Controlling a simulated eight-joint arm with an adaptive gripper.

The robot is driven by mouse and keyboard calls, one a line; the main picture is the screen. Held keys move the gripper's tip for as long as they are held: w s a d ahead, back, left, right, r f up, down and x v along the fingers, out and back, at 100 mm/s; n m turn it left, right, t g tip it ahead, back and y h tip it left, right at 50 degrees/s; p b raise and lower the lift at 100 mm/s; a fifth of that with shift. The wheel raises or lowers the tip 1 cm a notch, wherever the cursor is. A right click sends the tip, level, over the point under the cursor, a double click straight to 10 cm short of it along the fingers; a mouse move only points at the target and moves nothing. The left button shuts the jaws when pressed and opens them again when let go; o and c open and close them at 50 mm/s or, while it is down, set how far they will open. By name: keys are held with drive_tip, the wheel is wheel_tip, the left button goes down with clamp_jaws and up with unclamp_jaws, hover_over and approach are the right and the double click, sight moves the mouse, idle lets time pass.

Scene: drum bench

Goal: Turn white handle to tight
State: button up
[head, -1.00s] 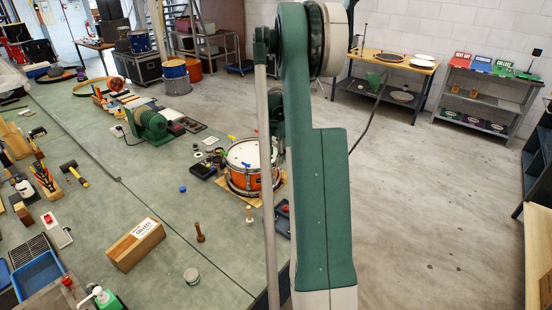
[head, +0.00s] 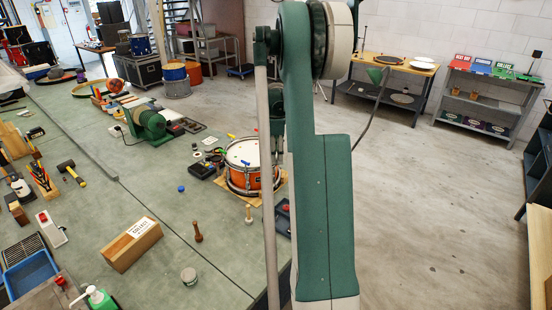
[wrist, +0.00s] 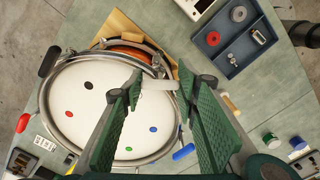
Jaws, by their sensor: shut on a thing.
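In the wrist view the white handle (wrist: 158,84) lies between the fingertips of my gripper (wrist: 161,80), at the drum's rim. The gripper's green ribbed fingers are shut on it. The drum (wrist: 100,148) has a white head, a metal hoop and coloured dots on the head. A black handle (wrist: 49,61), a red handle (wrist: 22,122) and a blue handle (wrist: 183,153) stand out around the rim. In the head view the orange drum (head: 238,181) sits on the bench, partly behind my arm, and the gripper's fingers are hidden there.
A dark blue tray (wrist: 262,62) with washers and small metal parts lies beside the drum.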

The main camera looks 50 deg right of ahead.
drive_tip(key=m+b, duration=0.1)
drive_tip(key=m, duration=0.4)
drive_tip(key=shift+m, duration=0.3)
drive_tip(key=m+b, duration=0.1)
drive_tip(key=m, duration=0.4)
drive_tip(key=shift+m, duration=0.3)
drive_tip(key=m+b, duration=0.1)
drive_tip(key=m, duration=0.9)
drive_tip(key=shift+m, duration=0.4)
drive_tip(key=m, duration=0.5)
drive_tip(key=shift+b, duration=0.35)
drive_tip(key=m, duration=0.5)
drive_tip(key=shift+m, duration=0.4)
drive_tip(key=m, duration=0.5)
drive_tip(key=shift+m, duration=0.3)
drive_tip(key=m, duration=0.4)
drive_tip(key=shift+m, duration=0.3)
